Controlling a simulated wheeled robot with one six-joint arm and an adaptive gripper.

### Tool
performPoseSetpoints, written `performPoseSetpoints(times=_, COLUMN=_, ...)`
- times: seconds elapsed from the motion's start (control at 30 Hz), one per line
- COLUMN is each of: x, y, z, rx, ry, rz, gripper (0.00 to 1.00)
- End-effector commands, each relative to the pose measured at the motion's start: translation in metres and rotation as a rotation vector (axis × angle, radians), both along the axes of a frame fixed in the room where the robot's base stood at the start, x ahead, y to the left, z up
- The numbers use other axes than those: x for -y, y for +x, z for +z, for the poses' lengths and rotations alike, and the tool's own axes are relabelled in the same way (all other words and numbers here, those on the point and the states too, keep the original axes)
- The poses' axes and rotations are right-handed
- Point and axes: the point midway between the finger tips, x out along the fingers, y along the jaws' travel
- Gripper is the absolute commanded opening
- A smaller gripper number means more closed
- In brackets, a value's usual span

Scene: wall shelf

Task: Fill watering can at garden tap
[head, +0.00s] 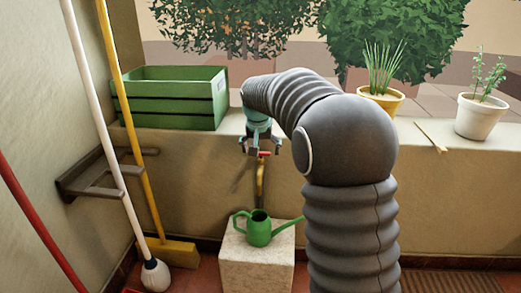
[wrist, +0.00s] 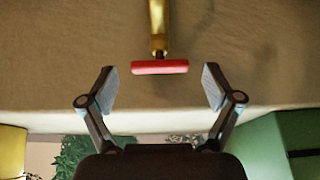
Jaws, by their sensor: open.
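The green watering can (head: 259,232) stands upright on a pale stone block (head: 257,265), its spout pointing right. The brass tap (head: 260,182) comes off the wall above it, and its red handle (head: 265,153) shows at the top. My gripper (head: 260,150) is open and empty, close to the handle, pointing down. In the wrist view the red bar handle (wrist: 160,67) lies between the two spread fingers of my gripper (wrist: 161,87), with a gap on each side. The brass tap body (wrist: 158,22) shows beyond it. The can's inside is too small to judge.
A green crate (head: 172,100) stands on the ledge left of my arm. Potted plants (head: 381,100) (head: 482,115) and a small stick (head: 431,134) are on the right. A broom (head: 168,250), a mop (head: 155,273) and a wall bracket (head: 95,178) stand at the left.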

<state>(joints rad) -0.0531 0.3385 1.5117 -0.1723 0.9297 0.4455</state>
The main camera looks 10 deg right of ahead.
Motion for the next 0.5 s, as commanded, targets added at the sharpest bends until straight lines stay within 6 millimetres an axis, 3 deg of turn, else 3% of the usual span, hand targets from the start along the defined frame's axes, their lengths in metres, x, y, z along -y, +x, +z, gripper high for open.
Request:
performPoseSetpoints(times=0.17, x=0.0001, y=-0.0001, z=0.0002, rx=0.0, ry=0.0, rz=0.0, gripper=0.9)
performPoseSetpoints(times=0.4, x=0.0, y=-0.0001, z=0.0003, rx=0.0, ry=0.0, rz=0.0, gripper=0.3)
performPoseSetpoints(times=0.5, x=0.0, y=-0.0001, z=0.0004, rx=0.0, ry=0.0, rz=0.001, gripper=0.3)
